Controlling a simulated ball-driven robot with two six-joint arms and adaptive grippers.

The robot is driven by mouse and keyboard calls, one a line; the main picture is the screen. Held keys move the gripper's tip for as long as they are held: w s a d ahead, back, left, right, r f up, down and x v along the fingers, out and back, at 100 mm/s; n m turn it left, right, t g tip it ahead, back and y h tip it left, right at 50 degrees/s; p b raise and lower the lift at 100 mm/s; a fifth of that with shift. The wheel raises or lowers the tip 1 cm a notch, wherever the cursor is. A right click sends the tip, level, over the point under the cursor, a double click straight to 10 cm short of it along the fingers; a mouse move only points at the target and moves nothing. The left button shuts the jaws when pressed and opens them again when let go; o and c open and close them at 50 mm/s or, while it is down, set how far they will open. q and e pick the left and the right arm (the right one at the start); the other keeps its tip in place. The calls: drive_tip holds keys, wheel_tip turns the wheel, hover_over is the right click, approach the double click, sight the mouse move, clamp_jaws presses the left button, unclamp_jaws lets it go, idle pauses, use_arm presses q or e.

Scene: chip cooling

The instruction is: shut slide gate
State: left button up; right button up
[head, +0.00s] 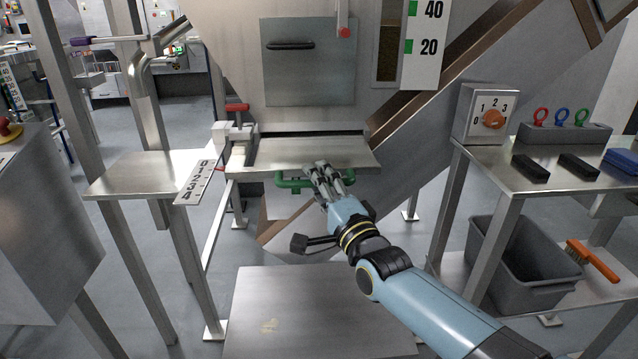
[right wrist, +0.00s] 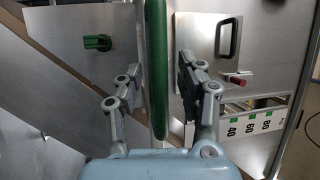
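The slide gate is a flat metal plate (head: 310,153) sticking out at the front of the hopper, below a grey hatch. Its green handle (head: 290,183) runs along under the plate's front edge. My right gripper (head: 325,172) is at the right part of this handle. In the right wrist view the green handle bar (right wrist: 155,75) lies between my two fingers, with a visible gap to the fingers on both sides. The fingers are spread and not closed on it. The gripper hides part of the handle in the head view. My left gripper is not in view.
A white numbered scale (head: 195,182) and a red-handled clamp (head: 237,107) are left of the plate. The grey hatch (head: 310,62) has a black handle. At right, a metal bench holds a dial box (head: 484,113), with a grey bin (head: 525,265) below.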

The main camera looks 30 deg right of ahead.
clamp_jaws()
idle(0.4)
drive_tip(key=shift+f, duration=0.1)
drive_tip(key=w, duration=0.1)
drive_tip(key=w+d+b, duration=0.1)
drive_tip(key=w+b, duration=0.1)
drive_tip(key=shift+d+f, duration=0.1)
drive_tip(key=shift+d, duration=0.15)
unclamp_jaws()
